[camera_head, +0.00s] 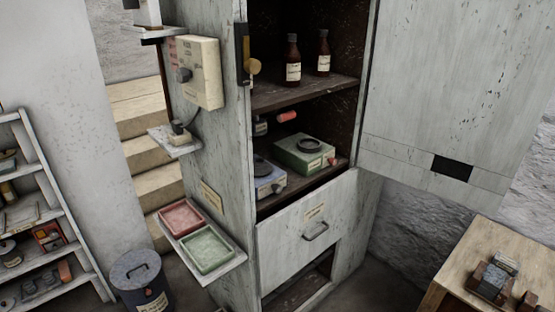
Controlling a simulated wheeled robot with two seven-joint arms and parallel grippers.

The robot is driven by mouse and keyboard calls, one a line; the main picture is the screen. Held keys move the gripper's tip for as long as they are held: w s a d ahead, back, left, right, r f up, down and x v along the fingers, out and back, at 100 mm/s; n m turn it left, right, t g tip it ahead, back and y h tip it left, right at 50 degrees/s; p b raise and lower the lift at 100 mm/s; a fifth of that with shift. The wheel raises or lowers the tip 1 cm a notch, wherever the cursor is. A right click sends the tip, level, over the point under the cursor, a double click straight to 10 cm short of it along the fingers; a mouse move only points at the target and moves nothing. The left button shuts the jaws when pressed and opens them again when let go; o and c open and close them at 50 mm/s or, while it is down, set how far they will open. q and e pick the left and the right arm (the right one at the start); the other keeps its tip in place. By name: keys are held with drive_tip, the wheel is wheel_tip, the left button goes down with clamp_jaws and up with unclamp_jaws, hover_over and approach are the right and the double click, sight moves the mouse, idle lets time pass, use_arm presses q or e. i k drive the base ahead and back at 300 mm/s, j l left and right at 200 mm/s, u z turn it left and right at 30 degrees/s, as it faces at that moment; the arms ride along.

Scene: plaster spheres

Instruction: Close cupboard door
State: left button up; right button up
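The grey-white cupboard (209,158) stands in the middle of the head view with its upper part open. Its door (440,90) is swung wide open to the right, and a dark rectangle (452,167) marks its lower part. A black latch plate with a brass-coloured knob (253,66) is on the cupboard's left front edge. Inside are brown bottles (292,62) on the upper shelf and a green device (303,154) and a blue-grey device (268,178) on the lower one. Neither of my grippers is in view.
A drawer front with a handle (316,232) is below the shelves, above a dark opening. A side shelf holds a red tray (182,217) and a green tray (207,250). A lidded bin (141,281) stands lower left. A wooden table (478,240) is at right.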

sight(460, 91)
drive_tip(key=i+l, duration=0.4)
drive_tip(key=i+l+u, duration=0.1)
drive_tip(key=i+l, duration=0.65)
drive_tip(key=l, duration=0.25)
drive_tip(key=i+l+u, duration=0.1)
drive_tip(key=i+l, duration=0.25)
drive_tip(key=l, duration=0.15)
